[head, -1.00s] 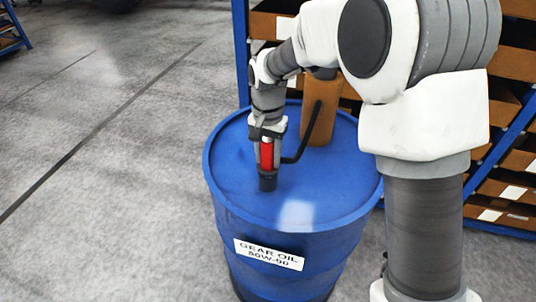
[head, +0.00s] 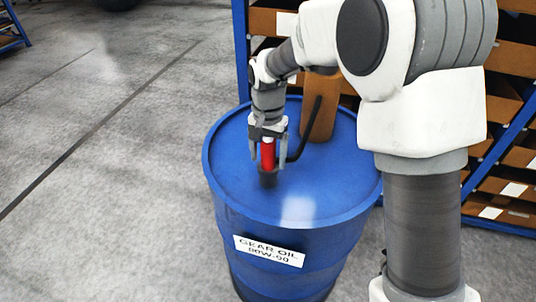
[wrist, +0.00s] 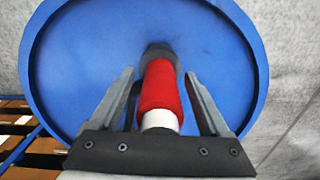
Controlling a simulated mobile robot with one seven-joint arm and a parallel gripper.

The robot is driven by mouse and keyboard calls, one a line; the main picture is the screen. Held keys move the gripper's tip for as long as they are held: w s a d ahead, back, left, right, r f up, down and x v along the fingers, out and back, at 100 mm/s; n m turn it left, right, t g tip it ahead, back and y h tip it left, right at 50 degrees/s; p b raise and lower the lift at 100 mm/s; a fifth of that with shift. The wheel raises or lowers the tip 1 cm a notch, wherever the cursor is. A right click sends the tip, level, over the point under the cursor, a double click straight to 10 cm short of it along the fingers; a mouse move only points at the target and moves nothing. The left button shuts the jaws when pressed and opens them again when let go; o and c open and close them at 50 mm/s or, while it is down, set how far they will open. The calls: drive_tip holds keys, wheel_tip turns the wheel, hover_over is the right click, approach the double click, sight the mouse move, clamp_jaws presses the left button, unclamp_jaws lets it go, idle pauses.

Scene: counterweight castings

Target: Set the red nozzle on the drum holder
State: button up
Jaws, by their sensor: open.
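The red nozzle (head: 268,154) stands upright in the dark drum holder (head: 268,180) on top of the blue drum. Its white end points up towards my gripper. In the wrist view the red nozzle (wrist: 161,90) meets the dark holder (wrist: 158,50) at its far end. My gripper (head: 268,160) is open, with one finger on each side of the nozzle. The wrist view shows gaps between both fingers of my gripper (wrist: 160,76) and the red body. The inside of the holder is hidden.
The blue drum (head: 228,165) carries a "GEAR OIL 80W-90" label. A blue rack with boxes (head: 510,150) is behind at right. The floor at left is clear.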

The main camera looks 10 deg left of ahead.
wheel_tip(320, 180, up, 16)
drive_tip(key=shift+r+p, duration=0.15)
drive_tip(key=shift+p, duration=0.35)
drive_tip(key=shift+r, duration=0.6)
